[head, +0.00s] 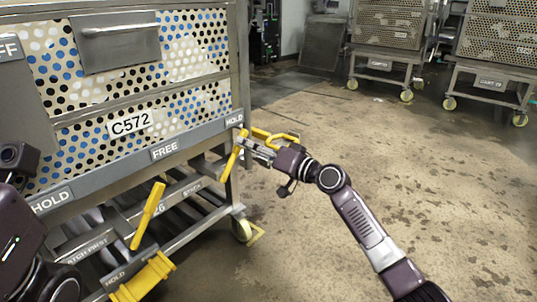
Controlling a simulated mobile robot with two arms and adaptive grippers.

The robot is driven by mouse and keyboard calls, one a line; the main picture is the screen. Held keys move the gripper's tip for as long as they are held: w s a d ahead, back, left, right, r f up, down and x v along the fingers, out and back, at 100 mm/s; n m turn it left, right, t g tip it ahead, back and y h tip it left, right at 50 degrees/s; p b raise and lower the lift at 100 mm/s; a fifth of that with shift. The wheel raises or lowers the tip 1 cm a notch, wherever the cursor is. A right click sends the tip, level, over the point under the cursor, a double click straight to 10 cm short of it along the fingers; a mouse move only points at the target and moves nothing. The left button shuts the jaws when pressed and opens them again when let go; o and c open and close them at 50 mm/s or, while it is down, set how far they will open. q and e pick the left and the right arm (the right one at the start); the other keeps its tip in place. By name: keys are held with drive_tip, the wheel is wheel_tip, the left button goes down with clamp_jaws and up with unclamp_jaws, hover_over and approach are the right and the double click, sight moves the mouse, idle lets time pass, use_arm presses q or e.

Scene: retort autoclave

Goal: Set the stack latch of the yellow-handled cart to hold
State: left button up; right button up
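The cart (142,87) with a dotted basket marked C572 fills the left of the head view. Its grey rail (110,165) reads HOLD at the left, FREE in the middle and HOLD at the right end. A yellow latch lever (231,164) stands tilted just under the right HOLD label (234,121). My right gripper (249,147) is at the upper part of this lever, from the right. Its fingertips overlap the lever, so their closure is unclear. My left arm shows at the lower left edge; its fingers are not visible.
Another yellow lever (148,215) and a yellow handle (143,279) are at the cart's lower left. A yellow loop (277,137) is just above my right gripper. A yellow-rimmed caster (243,229) stands below. Two more carts stand at the back right; the floor between is clear.

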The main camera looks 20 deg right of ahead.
drive_tip(key=v, duration=0.8)
drive_tip(key=shift+s, duration=0.15)
drive_tip(key=shift+d, duration=0.1)
